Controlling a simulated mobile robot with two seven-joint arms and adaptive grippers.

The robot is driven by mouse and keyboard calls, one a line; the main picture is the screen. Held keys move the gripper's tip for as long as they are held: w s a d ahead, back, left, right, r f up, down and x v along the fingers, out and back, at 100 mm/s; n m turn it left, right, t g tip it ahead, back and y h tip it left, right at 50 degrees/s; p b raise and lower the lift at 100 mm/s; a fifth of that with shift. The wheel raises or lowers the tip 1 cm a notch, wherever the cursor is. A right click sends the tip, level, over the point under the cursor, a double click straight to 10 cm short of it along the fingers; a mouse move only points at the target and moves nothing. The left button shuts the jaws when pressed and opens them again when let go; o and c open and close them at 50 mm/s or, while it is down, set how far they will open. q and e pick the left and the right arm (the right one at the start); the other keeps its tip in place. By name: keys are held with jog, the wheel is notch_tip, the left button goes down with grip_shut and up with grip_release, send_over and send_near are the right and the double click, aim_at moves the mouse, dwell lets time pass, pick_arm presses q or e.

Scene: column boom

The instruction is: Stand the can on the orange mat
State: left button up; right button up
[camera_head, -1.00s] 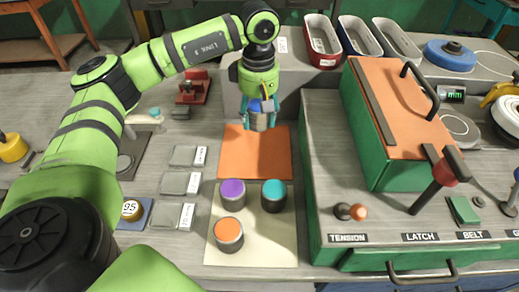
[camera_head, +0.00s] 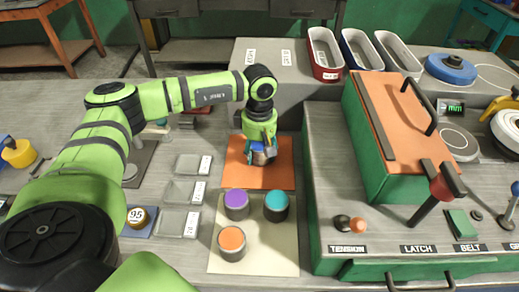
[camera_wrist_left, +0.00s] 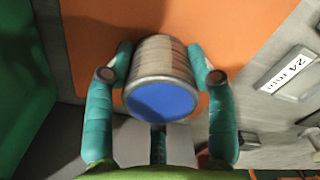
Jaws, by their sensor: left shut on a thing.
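My left gripper (camera_head: 261,150) is shut on the can, a grey metal cylinder with a blue end. In the left wrist view the can (camera_wrist_left: 160,58) sits between the two teal fingers, its blue end facing the camera. The orange mat (camera_head: 240,178) lies flat under the gripper, and the can is over its middle part. The mat fills the background in the wrist view (camera_wrist_left: 238,25), with a dark shadow beside the can. In the head view the fingers hide much of the can, so I cannot tell whether its base touches the mat. My right gripper is not in view.
Purple (camera_head: 236,200), teal (camera_head: 276,202) and orange-topped (camera_head: 231,240) cans stand on a cream mat (camera_head: 275,255) just in front. The green machine with levers (camera_head: 385,150) stands close on the right. Small grey labelled plates (camera_head: 182,192) lie left. A grey raised block (camera_head: 275,75) stands behind.

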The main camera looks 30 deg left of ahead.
aim_at(260, 144)
pick_arm(q)
jog(key=shift+f, duration=0.1)
jog(key=o, duration=1.3)
jog(key=shift+r, duration=0.3)
notch_tip(260, 144, up, 11)
jog(key=shift+f+b, duration=0.15)
jog(key=shift+b, duration=1.05)
jog(key=shift+r, duration=0.55)
